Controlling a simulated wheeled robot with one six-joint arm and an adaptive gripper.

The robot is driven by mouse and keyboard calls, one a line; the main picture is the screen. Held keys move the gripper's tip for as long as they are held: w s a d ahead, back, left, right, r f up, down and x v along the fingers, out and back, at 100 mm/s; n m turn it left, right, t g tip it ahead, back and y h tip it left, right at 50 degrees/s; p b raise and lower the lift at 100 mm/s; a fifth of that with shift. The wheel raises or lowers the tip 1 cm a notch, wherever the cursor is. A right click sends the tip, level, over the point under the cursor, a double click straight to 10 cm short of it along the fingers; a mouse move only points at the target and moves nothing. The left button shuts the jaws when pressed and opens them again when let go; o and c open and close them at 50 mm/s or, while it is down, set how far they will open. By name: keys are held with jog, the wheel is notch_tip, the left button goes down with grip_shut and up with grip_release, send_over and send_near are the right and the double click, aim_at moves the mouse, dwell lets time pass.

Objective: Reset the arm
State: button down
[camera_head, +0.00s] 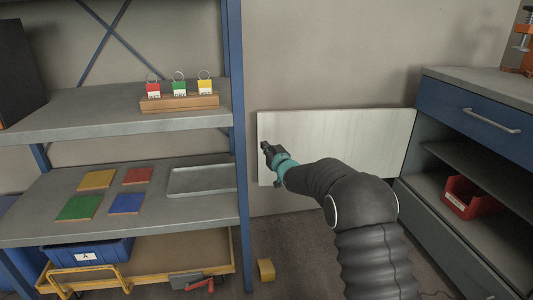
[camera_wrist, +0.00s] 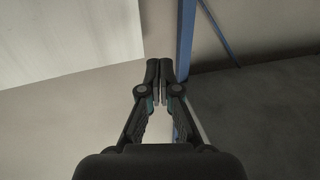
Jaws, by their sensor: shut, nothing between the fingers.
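My gripper (camera_head: 266,147) is held out in the open space just right of the blue shelf post, in front of a pale board against the wall. In the wrist view my gripper (camera_wrist: 160,66) has its two black fingers together at the tips, with nothing between them. My arm reaches from the lower right of the head view toward the left, with its dark links in front of part of the board.
Left shelves hold a wooden block (camera_head: 180,102) with red, green and yellow tags, coloured squares (camera_head: 97,180) and a grey tray (camera_head: 201,180). A blue bin (camera_head: 88,252) sits below. The blue post (camera_head: 238,130) is close to my gripper. A red bin (camera_head: 469,198) is right.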

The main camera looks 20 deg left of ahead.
jog(key=shift+s+d, duration=0.3)
jog(key=shift+s, duration=0.45)
jog(key=shift+s+d, duration=0.3)
jog(key=shift+s, duration=0.45)
jog(key=s+d+f+m+g+h, duration=0.1)
jog(key=d+f+h, duration=0.2)
jog(key=f, duration=0.3)
jog(key=s+d+f+g+h, duration=0.1)
jog(key=d+f+g+h, duration=0.15)
jog(key=f, duration=0.45)
jog(key=s+d+m+g+h, duration=0.15)
jog(key=s+d+h, duration=0.25)
jog(key=s+d, duration=0.45)
jog(key=s+d+r+m+h+p, duration=0.1)
jog(key=s+d+r+m+p, duration=0.1)
jog(key=s+d+r, duration=0.6)
jog(key=s+d+r+m+g+h+p, duration=0.1)
jog(key=s+d+r+p, duration=0.3)
jog(key=s+d+r, duration=0.5)
jog(key=s+d+r+m+g+h+p, duration=0.1)
jog(key=s+d+r+m+p, duration=0.2)
jog(key=s+d+r, duration=0.5)
jog(key=s+d, duration=0.8)
jog(key=s, duration=0.4)
jog(key=shift+s+r, duration=0.25)
jog(key=shift+r, duration=0.15)
